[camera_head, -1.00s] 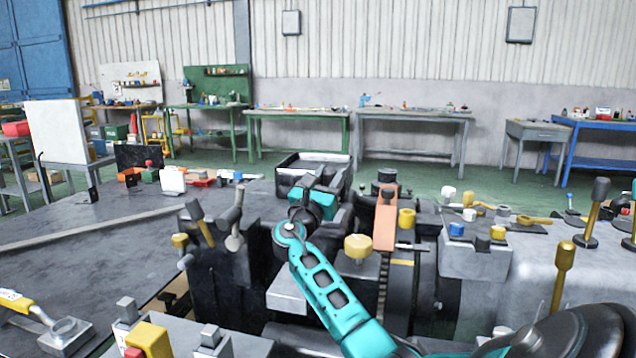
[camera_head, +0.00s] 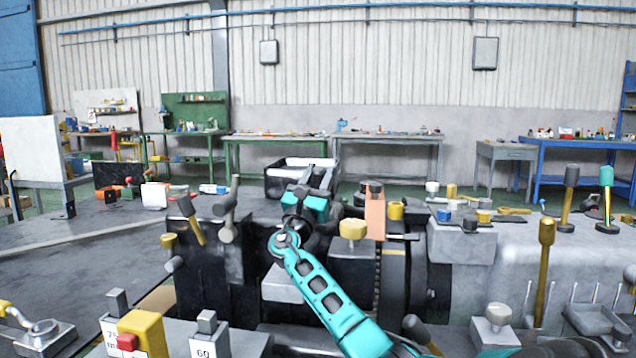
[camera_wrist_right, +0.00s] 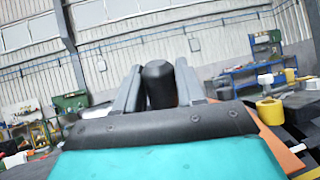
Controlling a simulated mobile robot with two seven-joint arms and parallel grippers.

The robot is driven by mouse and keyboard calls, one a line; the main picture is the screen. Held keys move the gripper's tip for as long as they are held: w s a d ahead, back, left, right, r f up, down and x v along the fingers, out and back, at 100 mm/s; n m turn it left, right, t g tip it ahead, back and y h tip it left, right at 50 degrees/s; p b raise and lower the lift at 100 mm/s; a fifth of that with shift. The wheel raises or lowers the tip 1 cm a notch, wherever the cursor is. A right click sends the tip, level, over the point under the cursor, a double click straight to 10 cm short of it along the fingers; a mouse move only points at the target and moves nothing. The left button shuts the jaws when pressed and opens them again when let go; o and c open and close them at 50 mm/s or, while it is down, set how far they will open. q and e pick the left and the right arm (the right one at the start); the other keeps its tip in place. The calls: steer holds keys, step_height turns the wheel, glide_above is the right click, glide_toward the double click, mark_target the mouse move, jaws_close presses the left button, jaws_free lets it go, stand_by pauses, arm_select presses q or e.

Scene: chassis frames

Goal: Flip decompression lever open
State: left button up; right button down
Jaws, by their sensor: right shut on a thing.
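My right gripper (camera_head: 318,178), grey-fingered with a teal body, is over the middle of the dark machine block (camera_head: 240,265). In the right wrist view its two fingers (camera_wrist_right: 158,78) stand on either side of a black round-topped knob (camera_wrist_right: 159,88) and are shut on it. The lever shaft below the knob is hidden by the gripper body. Which lever the knob belongs to cannot be told. My left gripper is not in view.
An orange upright plate (camera_head: 375,217) and a yellow knob (camera_head: 353,229) stand close to the right of my arm. A black bin (camera_head: 290,182) is behind the gripper. Yellow and black-topped levers (camera_head: 546,255) stand at right. The dark tabletop at left has free room.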

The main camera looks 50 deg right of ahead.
steer(key=shift+a+f, duration=0.1)
steer(key=shift+f, duration=0.1)
steer(key=c, duration=1)
jaws_free()
steer(key=shift+o, duration=1.1)
steer(key=shift+r, duration=0.1)
steer(key=p+v, duration=0.1)
steer(key=v, duration=1.2)
